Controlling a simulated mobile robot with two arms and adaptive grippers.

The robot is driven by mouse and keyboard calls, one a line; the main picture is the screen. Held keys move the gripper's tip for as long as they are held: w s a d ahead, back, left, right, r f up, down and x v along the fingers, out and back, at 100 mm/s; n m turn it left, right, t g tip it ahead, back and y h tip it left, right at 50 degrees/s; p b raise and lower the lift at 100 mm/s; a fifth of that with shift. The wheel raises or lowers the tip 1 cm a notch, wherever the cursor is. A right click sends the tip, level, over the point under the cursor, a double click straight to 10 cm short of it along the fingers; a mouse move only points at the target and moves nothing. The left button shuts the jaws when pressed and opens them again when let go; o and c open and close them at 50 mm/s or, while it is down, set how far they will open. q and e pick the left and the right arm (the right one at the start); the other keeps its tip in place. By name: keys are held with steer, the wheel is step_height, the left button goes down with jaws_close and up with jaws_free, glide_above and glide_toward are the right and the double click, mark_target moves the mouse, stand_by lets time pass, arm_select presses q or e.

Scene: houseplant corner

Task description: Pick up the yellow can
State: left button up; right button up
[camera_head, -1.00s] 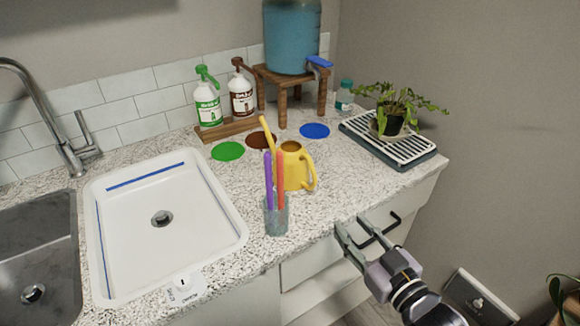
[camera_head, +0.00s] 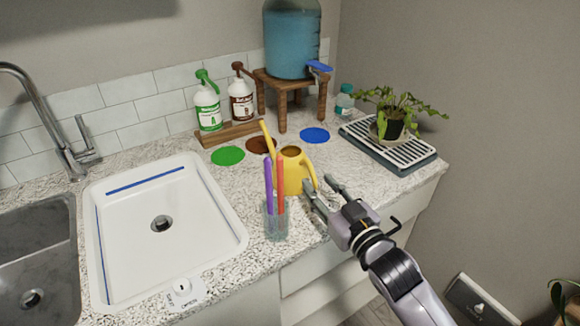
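The yellow can (camera_head: 294,173) is a small watering can standing on the speckled counter, its long spout pointing up to the left. A glass with purple and red sticks stands in front of it and hides part of its body. My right gripper (camera_head: 322,189) is open at the can's right side, by its handle. One finger is close to the handle's lower part; I cannot tell whether it touches. The handle is partly hidden by the gripper. My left gripper is not in view.
The glass (camera_head: 276,222) stands just left of the gripper. A white sink tray (camera_head: 205,245) lies at left. A potted plant (camera_head: 392,128) sits on a slatted tray (camera_head: 372,152) at right.

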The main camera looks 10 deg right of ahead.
mark_target(313, 174)
steer(key=x, duration=0.3)
steer(key=p+x, duration=0.1)
steer(key=shift+w+d+r, duration=0.2)
steer(key=shift+w, duration=0.2)
steer(key=shift+w+a, duration=0.15)
steer(key=shift+w, duration=0.3)
steer(key=shift+s, duration=0.1)
jaws_close()
stand_by(0.3)
